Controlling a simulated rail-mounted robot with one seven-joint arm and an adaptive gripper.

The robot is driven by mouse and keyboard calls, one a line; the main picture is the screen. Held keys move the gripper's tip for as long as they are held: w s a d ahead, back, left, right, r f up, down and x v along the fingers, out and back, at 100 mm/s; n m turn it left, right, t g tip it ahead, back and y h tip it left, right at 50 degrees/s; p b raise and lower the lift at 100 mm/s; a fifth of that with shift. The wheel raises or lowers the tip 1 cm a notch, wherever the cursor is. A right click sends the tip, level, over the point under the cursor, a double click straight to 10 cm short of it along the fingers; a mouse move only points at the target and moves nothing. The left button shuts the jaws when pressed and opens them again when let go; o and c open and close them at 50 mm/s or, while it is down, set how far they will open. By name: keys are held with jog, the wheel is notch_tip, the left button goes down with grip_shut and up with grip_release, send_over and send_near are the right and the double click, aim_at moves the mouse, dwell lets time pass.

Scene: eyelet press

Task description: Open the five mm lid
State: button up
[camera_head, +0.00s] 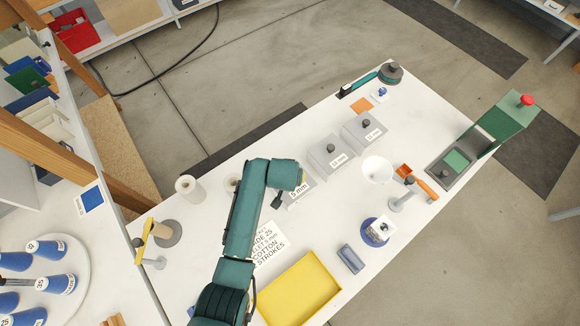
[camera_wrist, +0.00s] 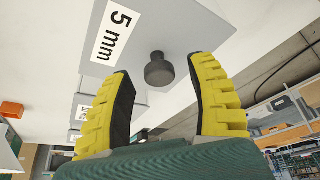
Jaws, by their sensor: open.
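The grey 5 mm box (camera_head: 303,181) stands on the white table, partly hidden under my arm in the head view. In the wrist view, its grey lid (camera_wrist: 150,35) carries a dark round knob (camera_wrist: 159,70), and the white label (camera_wrist: 116,31) reads "5 mm". The lid looks to be on the box. My gripper (camera_wrist: 161,72) is open, with its yellow-backed fingers apart on either side of the knob in the picture. I see no contact, and the depth between fingertips and knob is hard to tell. In the head view my arm hides most of my gripper.
Two similar grey boxes with knobs (camera_head: 331,158) (camera_head: 364,131) stand up and right. A yellow tray (camera_head: 301,291) and printed sheet (camera_head: 262,243) lie nearer.

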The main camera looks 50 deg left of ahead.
grip_shut()
